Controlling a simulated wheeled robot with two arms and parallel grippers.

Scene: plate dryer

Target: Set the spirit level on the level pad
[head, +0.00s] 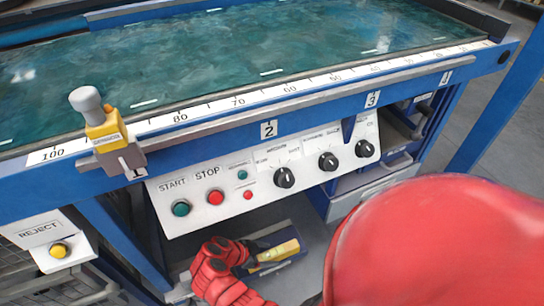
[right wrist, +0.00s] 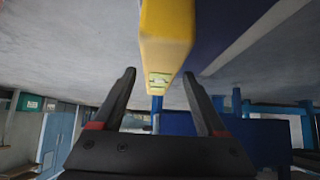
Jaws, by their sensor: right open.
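The spirit level (head: 280,251) is a yellow bar low in the middle of the head view, below the control panel. In the right wrist view the yellow spirit level (right wrist: 167,40) reaches down from the top, with a greenish vial window at its near end. My right gripper (head: 257,262) is at the level's left end in the head view. In the right wrist view its two dark fingers (right wrist: 160,88) stand apart, on either side of the level's end; I cannot tell whether they touch it. I cannot make out a level pad for certain. My left gripper is out of view.
A white control panel (head: 222,218) with buttons and knobs hangs above the gripper. Over it runs a blue table frame (head: 225,127) with a numbered scale and a yellow sliding stop (head: 104,127). A REJECT box (head: 41,232) is at the lower left.

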